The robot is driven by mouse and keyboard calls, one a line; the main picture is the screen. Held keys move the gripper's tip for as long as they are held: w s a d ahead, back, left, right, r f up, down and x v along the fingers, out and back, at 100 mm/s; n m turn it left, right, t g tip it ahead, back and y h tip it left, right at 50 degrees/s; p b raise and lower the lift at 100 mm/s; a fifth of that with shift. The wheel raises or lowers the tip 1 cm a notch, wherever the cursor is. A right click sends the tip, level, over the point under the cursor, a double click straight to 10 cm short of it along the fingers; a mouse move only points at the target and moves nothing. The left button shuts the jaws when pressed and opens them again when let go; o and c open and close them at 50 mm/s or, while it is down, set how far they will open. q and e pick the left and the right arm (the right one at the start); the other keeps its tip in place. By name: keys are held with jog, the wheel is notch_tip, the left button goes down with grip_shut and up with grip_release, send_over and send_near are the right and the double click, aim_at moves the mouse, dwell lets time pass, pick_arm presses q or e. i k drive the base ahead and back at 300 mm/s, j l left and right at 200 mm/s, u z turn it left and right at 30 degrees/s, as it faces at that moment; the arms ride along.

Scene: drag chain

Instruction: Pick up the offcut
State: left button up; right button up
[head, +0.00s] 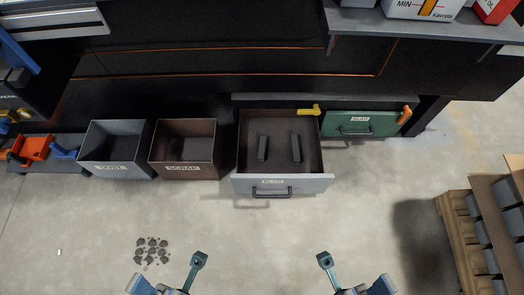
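I cannot say for sure which thing is the offcut. Two short dark bars (263,148) (296,148) stand or lie apart inside the open grey drawer (315,184). A tiny white piece (59,251) lies on the floor at the lower left. My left gripper (198,260) and my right gripper (325,260) show only in part at the bottom edge, low in front of the drawer and apart from it. Nothing is seen held in either one. Their fingers are too small and cut off to tell open from shut.
A grey bin (94,168) and a brown bin labelled scrap (182,174) stand left of the drawer. A shut green drawer (355,123) is to its right. A yellow handle-like piece (309,111) is at the drawer's back. A loaded pallet (462,240) stands at right. Dark discs (151,250) lie on the floor.

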aim_at(263, 141)
jog(key=i+l, duration=0.25)
jog(key=l, duration=0.2)
jog(key=i+l+z, duration=0.1)
jog(key=i+l, duration=0.45)
jog(key=l, duration=0.25)
jog(key=i+l, duration=0.2)
jog(key=i, duration=0.2)
jog(key=i+l+z, duration=0.1)
jog(key=i, duration=0.35)
jog(key=l, duration=0.1)
